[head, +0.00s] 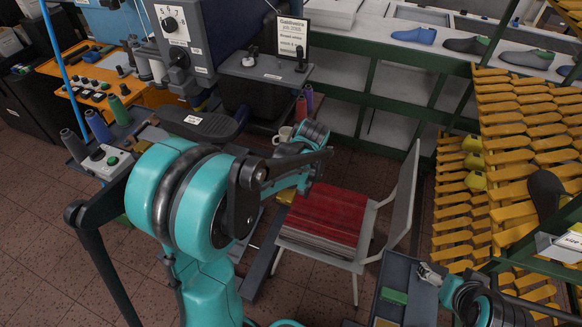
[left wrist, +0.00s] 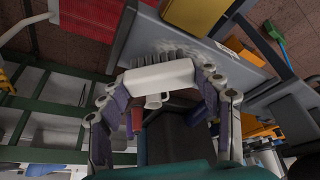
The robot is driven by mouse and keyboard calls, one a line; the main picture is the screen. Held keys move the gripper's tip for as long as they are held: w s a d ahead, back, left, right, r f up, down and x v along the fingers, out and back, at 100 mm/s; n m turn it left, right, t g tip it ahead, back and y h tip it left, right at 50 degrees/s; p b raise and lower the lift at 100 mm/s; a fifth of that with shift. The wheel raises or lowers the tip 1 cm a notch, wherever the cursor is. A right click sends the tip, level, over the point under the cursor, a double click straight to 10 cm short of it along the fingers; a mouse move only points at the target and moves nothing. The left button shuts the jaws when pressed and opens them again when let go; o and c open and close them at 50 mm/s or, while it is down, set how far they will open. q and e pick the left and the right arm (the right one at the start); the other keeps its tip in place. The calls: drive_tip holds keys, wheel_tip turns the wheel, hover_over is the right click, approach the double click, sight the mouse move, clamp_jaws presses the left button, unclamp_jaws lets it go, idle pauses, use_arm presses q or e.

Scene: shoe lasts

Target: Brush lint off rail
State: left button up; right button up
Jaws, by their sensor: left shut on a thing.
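In the left wrist view my left gripper (left wrist: 162,78) is shut on a pale brush (left wrist: 160,74), one finger at each end of its handle. The brush's dark bristles point up in the picture, towards a long grey rail (left wrist: 222,62). I cannot tell whether they touch it. In the head view my teal left arm hides most of the gripper and the brush; the grey rail (head: 264,250) shows beside the red-seated chair. At the lower right, part of my right gripper (head: 430,274) shows, its jaws unclear.
The chair (head: 328,215) stands close to the right of the rail. Yellow racks (head: 510,150) stand at right; a green-framed shelf (head: 400,85) is behind. Tiled floor is open at lower left.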

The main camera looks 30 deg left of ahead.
use_arm(q)
drive_tip(key=shift+w+d, duration=0.1)
drive_tip(key=shift+d, duration=0.8)
